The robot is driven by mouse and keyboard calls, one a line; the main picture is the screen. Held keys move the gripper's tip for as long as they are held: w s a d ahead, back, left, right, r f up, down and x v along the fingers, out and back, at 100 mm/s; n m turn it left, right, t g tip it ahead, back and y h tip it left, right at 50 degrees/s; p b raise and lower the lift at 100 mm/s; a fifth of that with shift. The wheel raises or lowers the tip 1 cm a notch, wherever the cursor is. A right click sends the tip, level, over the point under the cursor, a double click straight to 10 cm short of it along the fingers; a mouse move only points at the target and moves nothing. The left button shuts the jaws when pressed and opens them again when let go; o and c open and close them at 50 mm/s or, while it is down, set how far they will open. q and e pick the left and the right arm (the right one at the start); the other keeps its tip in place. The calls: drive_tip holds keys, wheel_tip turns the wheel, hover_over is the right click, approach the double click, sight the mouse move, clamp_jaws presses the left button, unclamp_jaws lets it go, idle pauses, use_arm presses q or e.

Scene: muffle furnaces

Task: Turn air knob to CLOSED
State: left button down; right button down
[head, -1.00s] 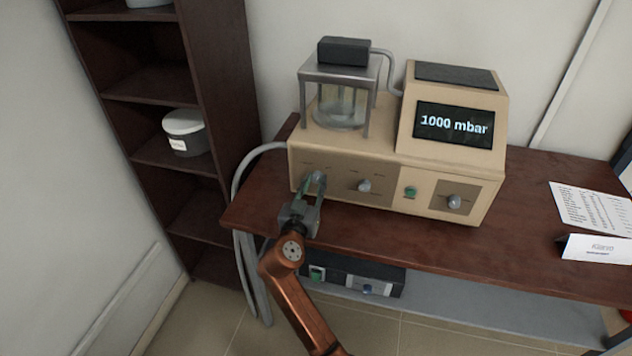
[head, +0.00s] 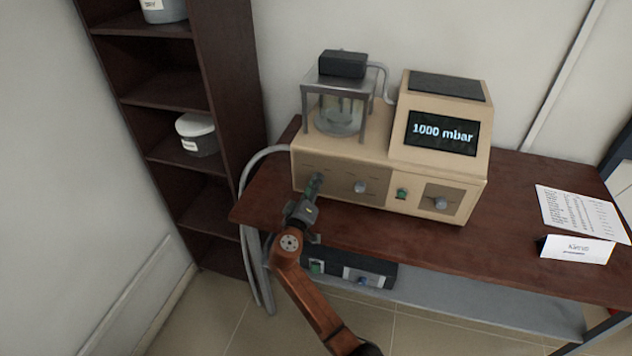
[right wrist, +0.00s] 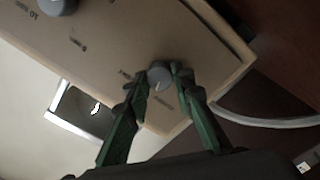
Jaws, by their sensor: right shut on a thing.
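A beige vacuum device (head: 345,160) stands on a dark red table, its display reading 1000 mbar. My right gripper (head: 315,184) is at the leftmost knob of its front panel and hides most of that knob in the head view. In the right wrist view, the green fingers of my right gripper (right wrist: 164,82) are shut on this grey knob (right wrist: 159,73), one on each side. Small labels are printed beside the knob, too blurred to read surely. My left gripper is not in view.
The panel also has a middle knob (head: 360,187), a green button (head: 402,193) and a right knob (head: 441,203). A grey hose (head: 246,190) hangs at the table's left. A dark box (head: 345,268) sits below the table. A shelf (head: 180,95) stands left.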

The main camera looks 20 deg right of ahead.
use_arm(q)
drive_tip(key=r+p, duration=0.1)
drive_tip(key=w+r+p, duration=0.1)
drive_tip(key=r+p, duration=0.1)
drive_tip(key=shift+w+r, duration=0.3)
use_arm(e)
drive_tip(key=n, duration=0.4)
drive_tip(key=shift+r+n, duration=0.1)
drive_tip(key=shift+n, duration=0.3)
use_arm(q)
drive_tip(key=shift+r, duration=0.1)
use_arm(e)
drive_tip(key=c, duration=1.7)
unclamp_jaws()
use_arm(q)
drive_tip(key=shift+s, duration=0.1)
use_arm(e)
drive_tip(key=shift+o, duration=0.2)
drive_tip(key=v, duration=1.2)
